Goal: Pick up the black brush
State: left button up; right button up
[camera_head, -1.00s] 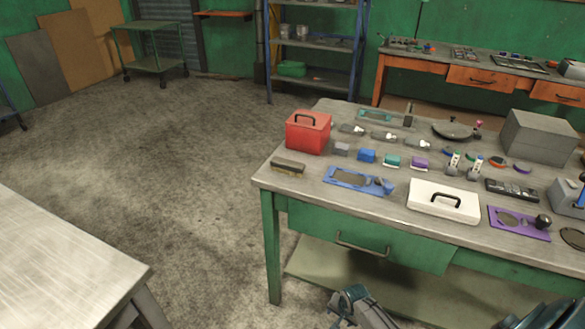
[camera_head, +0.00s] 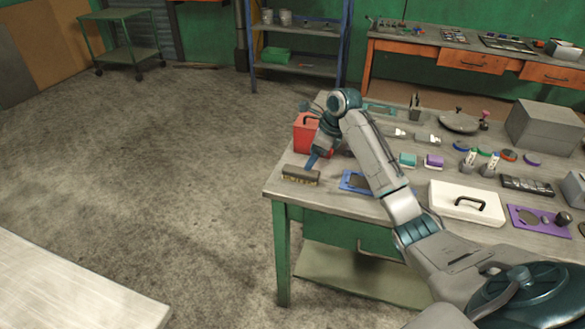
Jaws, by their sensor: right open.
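The black brush (camera_head: 300,175), a dark bar with a tan bristle edge, lies near the front left corner of the green workbench (camera_head: 350,208). My right arm reaches across the bench from the lower right. My right gripper (camera_head: 314,161) points down just behind the brush's right half, beside the red box. It is open and shows nothing held; its fingertips are small, and I cannot tell whether they touch the brush. My left gripper is not in view.
The red box (camera_head: 304,135) stands just behind the brush. A blue plate (camera_head: 349,183) lies right of it, partly behind my arm. A white case (camera_head: 465,203) and several small parts fill the right side. A pale table (camera_head: 60,290) is at lower left.

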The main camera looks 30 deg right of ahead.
aim_at(301, 170)
jog(key=shift+w+d+r+m, duration=0.3)
jog(key=shift+w+r, duration=0.1)
jog(key=shift+r, duration=0.1)
jog(key=shift+w+a+f, duration=0.15)
jog(key=shift+f, duration=0.1)
jog(key=p+x, duration=0.1)
jog(key=x, duration=0.3)
jog(key=shift+a+f, duration=0.1)
jog(key=shift+f, duration=0.25)
jog(key=p+x, duration=0.1)
jog(key=x, duration=0.2)
jog(key=shift+w+f, duration=0.15)
jog(key=shift+f, duration=0.15)
jog(key=shift+w+f, duration=0.2)
jog(key=shift+f, duration=0.35)
pick_arm(q)
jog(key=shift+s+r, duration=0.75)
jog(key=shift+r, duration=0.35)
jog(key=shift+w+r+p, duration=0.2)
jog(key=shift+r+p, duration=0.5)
jog(key=shift+p, duration=0.15)
pick_arm(e)
jog(key=shift+f, duration=0.2)
